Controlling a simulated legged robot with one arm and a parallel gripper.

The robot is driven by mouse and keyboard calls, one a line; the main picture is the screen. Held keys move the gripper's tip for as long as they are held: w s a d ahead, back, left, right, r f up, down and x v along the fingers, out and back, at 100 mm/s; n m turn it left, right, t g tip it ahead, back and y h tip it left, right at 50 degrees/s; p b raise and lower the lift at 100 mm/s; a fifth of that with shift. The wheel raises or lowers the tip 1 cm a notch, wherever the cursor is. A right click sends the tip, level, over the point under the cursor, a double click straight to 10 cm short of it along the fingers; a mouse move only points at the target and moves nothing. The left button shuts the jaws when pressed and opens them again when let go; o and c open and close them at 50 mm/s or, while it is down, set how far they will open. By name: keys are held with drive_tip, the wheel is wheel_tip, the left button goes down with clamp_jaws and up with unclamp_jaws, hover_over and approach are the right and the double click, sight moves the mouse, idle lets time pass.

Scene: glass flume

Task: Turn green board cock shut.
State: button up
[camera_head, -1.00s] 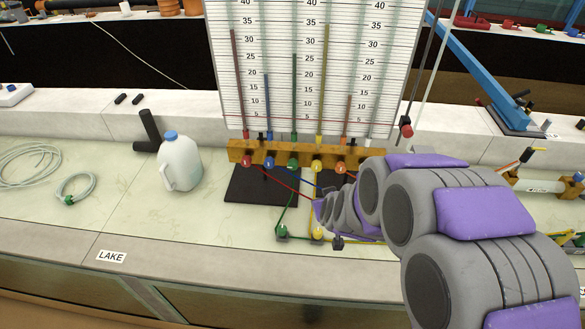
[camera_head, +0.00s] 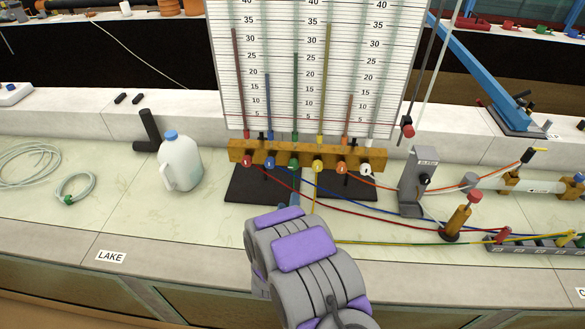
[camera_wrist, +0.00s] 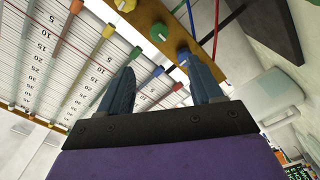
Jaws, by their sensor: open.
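The manometer board's green cock (camera_head: 294,163) sits in the wooden bar below the green tube, between the blue cock (camera_head: 270,163) and the yellow cock (camera_head: 318,166). In the wrist view the green cock (camera_wrist: 160,33) is a round knob just beyond the fingertips, and the board appears turned over. My gripper (camera_wrist: 158,68) is open and empty, with dark blue fingers apart. Its right finger overlaps the blue cock (camera_wrist: 183,54). In the head view my gripper (camera_head: 291,212) is below the green cock, largely hidden by my arm. I cannot see contact with the green cock.
A white jug (camera_head: 180,162) with a blue cap stands left of the board. Red, blue and yellow hoses cross the bench to the right. A grey metal stand (camera_head: 412,185) and a brass post (camera_head: 457,220) stand there.

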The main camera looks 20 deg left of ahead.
sight(293, 168)
drive_tip(key=b+x, duration=0.2)
drive_tip(key=x, duration=1.5)
drive_tip(key=shift+w+b, duration=0.15)
drive_tip(key=shift+b, duration=0.15)
drive_tip(key=shift+c, duration=0.2)
drive_tip(key=shift+f, duration=0.1)
drive_tip(key=c, duration=1)
